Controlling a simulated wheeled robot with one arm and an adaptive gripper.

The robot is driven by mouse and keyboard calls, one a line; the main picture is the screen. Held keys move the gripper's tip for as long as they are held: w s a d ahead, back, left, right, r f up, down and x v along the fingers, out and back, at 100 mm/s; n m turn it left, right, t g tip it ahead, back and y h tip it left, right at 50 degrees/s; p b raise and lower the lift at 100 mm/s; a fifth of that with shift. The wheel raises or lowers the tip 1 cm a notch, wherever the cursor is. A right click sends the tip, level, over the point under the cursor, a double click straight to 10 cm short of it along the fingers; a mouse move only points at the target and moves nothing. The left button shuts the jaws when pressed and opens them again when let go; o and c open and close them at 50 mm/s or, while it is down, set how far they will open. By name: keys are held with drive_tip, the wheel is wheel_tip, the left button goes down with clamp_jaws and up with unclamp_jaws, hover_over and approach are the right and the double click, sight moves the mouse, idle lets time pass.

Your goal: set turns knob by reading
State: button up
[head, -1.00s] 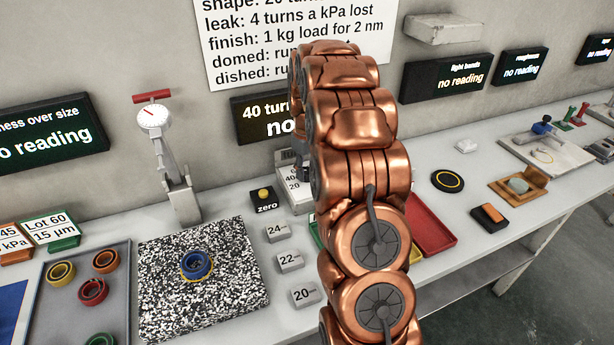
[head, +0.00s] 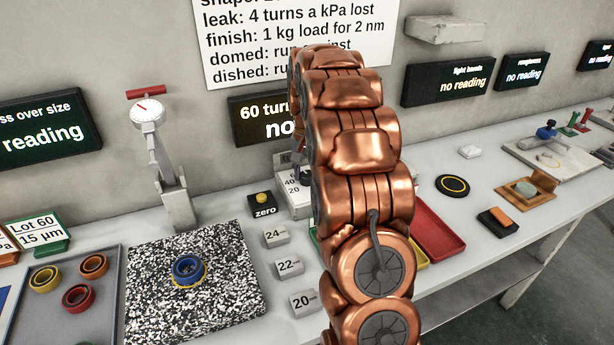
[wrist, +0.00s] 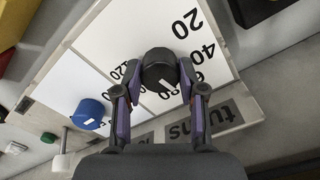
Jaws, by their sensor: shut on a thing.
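The turns knob (wrist: 159,72) is black and round, on a white dial face (wrist: 110,60) with printed numbers such as 20, 40 and 60, in the wrist view. My gripper (wrist: 160,88) is shut on the knob, one finger on each side. In the head view my copper arm hides most of the knob's box (head: 293,198) and the gripper. The display (head: 262,118) behind the arm reads "60 turn" and below it "no"; the rest is hidden.
A blue knob (wrist: 87,113) sits beside the dial face. Blocks marked 24 (head: 275,235), 22 (head: 289,264) and 20 (head: 304,301) stand left of my arm. A speckled plate (head: 150,300) bears a blue ring (head: 188,270). A red tray (head: 437,238) is at right.

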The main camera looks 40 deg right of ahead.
sight(307, 174)
drive_tip(key=m+b, duration=0.1)
drive_tip(key=m, duration=0.5)
drive_tip(key=shift+m, duration=0.3)
idle(0.4)
drive_tip(key=o, duration=1.1)
drive_tip(key=shift+o, duration=0.2)
wheel_tip(307, 174, up, 12)
idle(0.6)
